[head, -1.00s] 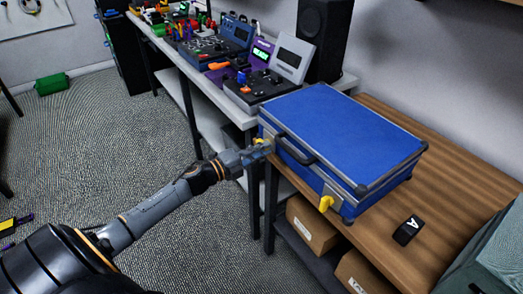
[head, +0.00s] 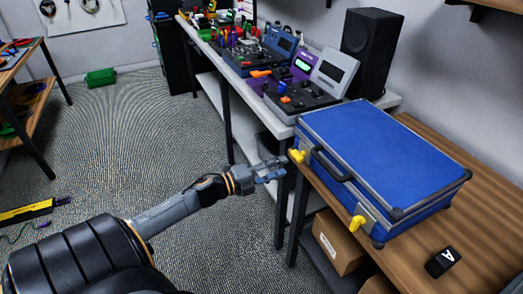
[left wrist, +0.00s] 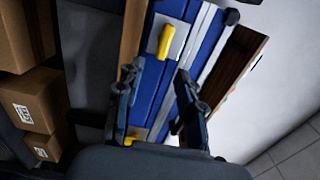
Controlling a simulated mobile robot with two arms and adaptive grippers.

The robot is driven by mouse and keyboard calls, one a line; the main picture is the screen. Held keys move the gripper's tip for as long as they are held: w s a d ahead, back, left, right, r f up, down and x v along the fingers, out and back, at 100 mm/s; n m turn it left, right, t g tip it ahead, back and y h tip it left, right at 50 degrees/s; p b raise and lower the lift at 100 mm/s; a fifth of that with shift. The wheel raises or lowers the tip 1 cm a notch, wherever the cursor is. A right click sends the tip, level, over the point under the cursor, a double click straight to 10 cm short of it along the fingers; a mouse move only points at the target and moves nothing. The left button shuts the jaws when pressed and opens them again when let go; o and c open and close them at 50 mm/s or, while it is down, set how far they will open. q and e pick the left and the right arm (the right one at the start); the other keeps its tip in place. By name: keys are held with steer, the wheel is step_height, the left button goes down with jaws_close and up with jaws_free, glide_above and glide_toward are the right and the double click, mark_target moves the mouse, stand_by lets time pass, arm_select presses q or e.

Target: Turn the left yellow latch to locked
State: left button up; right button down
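The blue case (head: 390,145) lies shut on the wooden table, with a black handle between two yellow latches on its front. The left yellow latch (head: 297,156) is near the case's left front corner; the right yellow latch (head: 357,223) is near the other end. My left gripper (head: 284,167) is just short of the left latch, with a small gap. In the left wrist view its fingers (left wrist: 157,92) are apart and empty. One yellow latch (left wrist: 165,41) shows beyond them; another, partly hidden, shows low by the gripper. My right gripper is not in view.
A black tag marked A (head: 443,261) lies on the wooden table (head: 487,222) in front of the case. Cardboard boxes (head: 340,242) stand below. A grey bench (head: 235,85) with devices and a black speaker (head: 371,50) adjoins at the left.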

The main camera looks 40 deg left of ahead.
arm_select(q)
steer(key=v, duration=0.5)
steer(key=shift+s+a, duration=0.1)
steer(key=shift+s, duration=0.25)
steer(key=shift+f, duration=0.1)
